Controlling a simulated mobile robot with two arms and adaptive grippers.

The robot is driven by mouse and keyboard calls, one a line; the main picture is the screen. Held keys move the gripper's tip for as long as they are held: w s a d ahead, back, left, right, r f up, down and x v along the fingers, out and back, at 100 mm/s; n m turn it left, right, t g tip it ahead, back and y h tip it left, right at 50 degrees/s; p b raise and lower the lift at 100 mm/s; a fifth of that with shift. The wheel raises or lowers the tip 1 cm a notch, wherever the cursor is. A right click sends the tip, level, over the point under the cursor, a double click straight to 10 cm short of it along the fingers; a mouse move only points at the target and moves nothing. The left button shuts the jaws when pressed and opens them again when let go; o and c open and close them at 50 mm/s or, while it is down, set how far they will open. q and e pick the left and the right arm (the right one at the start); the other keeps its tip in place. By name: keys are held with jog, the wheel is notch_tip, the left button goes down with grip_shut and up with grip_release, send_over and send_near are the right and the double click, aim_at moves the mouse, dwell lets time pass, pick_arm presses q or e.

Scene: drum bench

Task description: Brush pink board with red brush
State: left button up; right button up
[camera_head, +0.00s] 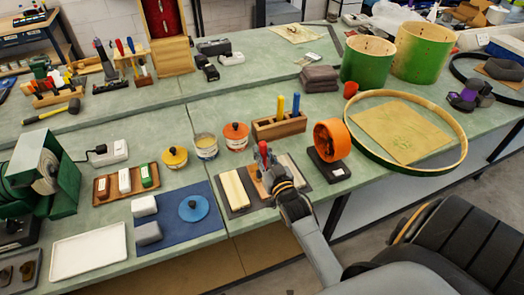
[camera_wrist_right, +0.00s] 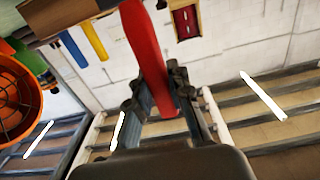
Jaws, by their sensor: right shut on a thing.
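My right gripper (camera_head: 271,172) is over the grey mat with the boards. It is shut on the red brush (camera_head: 263,153), whose red handle stands up from the fingers. In the right wrist view the red brush (camera_wrist_right: 148,50) runs between the fingers (camera_wrist_right: 160,95); its bristles cannot be made out. A cream board (camera_head: 234,190) lies left of the gripper, and a tan-orange board (camera_head: 256,183) lies partly behind it. A pale board (camera_head: 294,172) lies on the right. I cannot tell which board is the pink one. My left gripper is out of view.
A wooden brush block (camera_head: 279,127) holding blue and yellow handles stands behind the boards. An orange wheel (camera_head: 332,140) on a dark base stands to the right. A large wooden hoop (camera_head: 455,128) lies far right.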

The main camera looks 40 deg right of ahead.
jog(key=shift+p+v, duration=0.55)
jog(key=shift+v, duration=0.65)
jog(key=shift+s, duration=0.1)
jog(key=shift+p+v, duration=0.75)
jog(key=shift+v, duration=0.65)
jog(key=shift+d, duration=0.1)
jog(key=shift+x, duration=1.55)
jog(key=shift+b+x, duration=0.45)
jog(key=shift+x, duration=1.05)
jog(key=shift+f, duration=0.1)
